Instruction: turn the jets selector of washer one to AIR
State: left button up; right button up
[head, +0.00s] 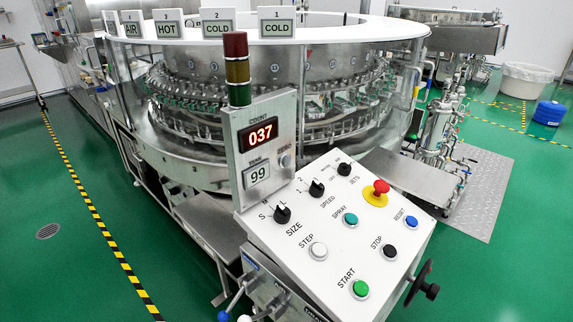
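The jets selector (344,169) is a small black knob at the top of the sloped white control panel (375,245), with the word JETS beside it. The small position words around it are too small to read surely, and I cannot tell which one it points to. A sign reading AIR (132,24) stands on the washer's white rim at the far left. Signs reading HOT (167,24), 2 COLD (218,23) and 1 COLD (277,22) stand to its right. Neither of my grippers shows in the head view.
The panel also has a speed knob (316,188), a size knob (282,213), a red emergency button (381,187) and several push buttons. A display post (261,150) with a signal light (237,70) rises at the panel's left. A black handwheel (421,284) sticks out at right.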

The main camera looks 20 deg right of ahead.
aim_at(345, 170)
jog(key=z, duration=1.2)
